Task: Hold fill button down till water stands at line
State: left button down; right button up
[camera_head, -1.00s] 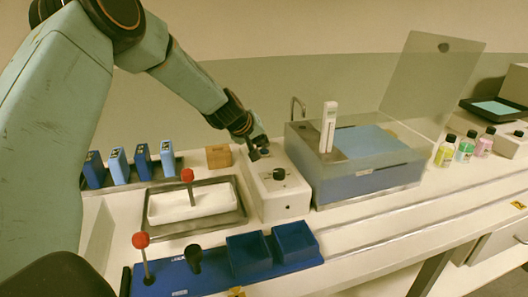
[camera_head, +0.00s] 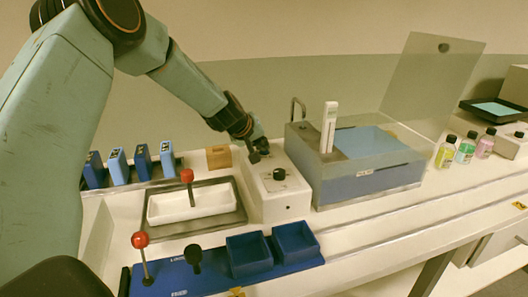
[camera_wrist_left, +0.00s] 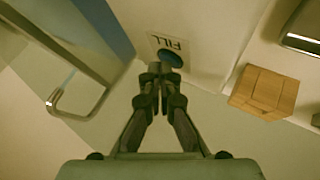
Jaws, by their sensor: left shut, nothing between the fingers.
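The white control box (camera_head: 275,193) stands left of the water bath (camera_head: 360,188), with a black knob (camera_head: 279,174) on top. In the left wrist view the round blue fill button (camera_wrist_left: 171,58) lies beside a FILL label (camera_wrist_left: 168,42). My left gripper (camera_head: 257,156) is shut and empty, at the far end of the box. In the wrist view its fingertips (camera_wrist_left: 155,69) are close beside the button, partly overlapping its edge; I cannot tell whether they touch it. Blue water (camera_head: 370,142) shows in the bath; the line is not readable. My right gripper is not in view.
The bath's clear lid (camera_head: 432,80) is raised. A white upright device (camera_head: 329,126) stands at the bath's left side, near a metal spout (camera_head: 298,107). A wooden block (camera_head: 218,157) and a tray with a white basin (camera_head: 190,205) are left of the box.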

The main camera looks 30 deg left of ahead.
aim_at(262, 153)
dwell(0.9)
pick_arm(q)
jog(key=shift+r+p, duration=0.75)
jog(key=shift+p, duration=0.05)
jog(key=shift+w, duration=0.1)
notch_tip(262, 153, up, 5)
jog(key=p, duration=0.5)
jog(key=shift+r, duration=0.1)
jog(key=shift+f, duration=0.2)
